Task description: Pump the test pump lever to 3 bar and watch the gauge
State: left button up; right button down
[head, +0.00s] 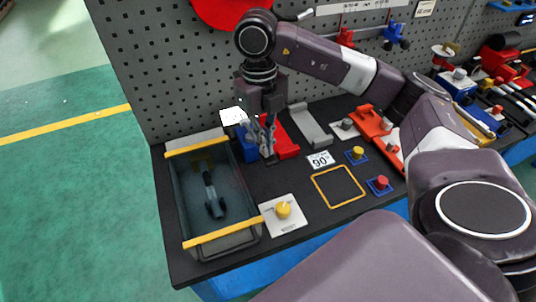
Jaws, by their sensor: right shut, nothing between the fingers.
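My right gripper (268,152) is shut and empty, pointing down near the back left of the bench. Just left of it stands a blue block (246,151), partly hidden by the gripper. A small white tilted face (233,115) shows above the block; it may be the gauge, but its marks are too small to read. I cannot clearly make out a pump lever; the gripper covers part of this area. I cannot tell whether the fingers touch anything. My left gripper is not in view.
A clear-walled tank (177,215) with yellow bars stands left, with a dark tool inside. A white plate with a yellow knob (283,210), an orange square outline (338,187) and a red button (381,183) lie in front. A pegboard (150,60) rises behind.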

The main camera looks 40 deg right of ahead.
notch_tip(320, 180, down, 3)
jog(key=shift+r+b, duration=0.2)
jog(key=shift+b, duration=0.45)
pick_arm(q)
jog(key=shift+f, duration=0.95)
pick_arm(e)
jog(key=shift+r, duration=0.1)
jog(key=shift+w+r, duration=0.1)
jog(key=shift+w, duration=0.1)
pick_arm(q)
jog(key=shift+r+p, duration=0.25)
jog(key=shift+p, duration=0.1)
pick_arm(e)
jog(key=w, duration=0.2)
jog(key=shift+w+r, duration=0.35)
jog(key=shift+r, duration=0.05)
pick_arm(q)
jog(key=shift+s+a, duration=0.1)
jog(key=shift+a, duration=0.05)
pick_arm(e)
jog(key=shift+r, duration=0.1)
notch_tip(320, 180, up, 12)
jog(key=w, duration=0.1)
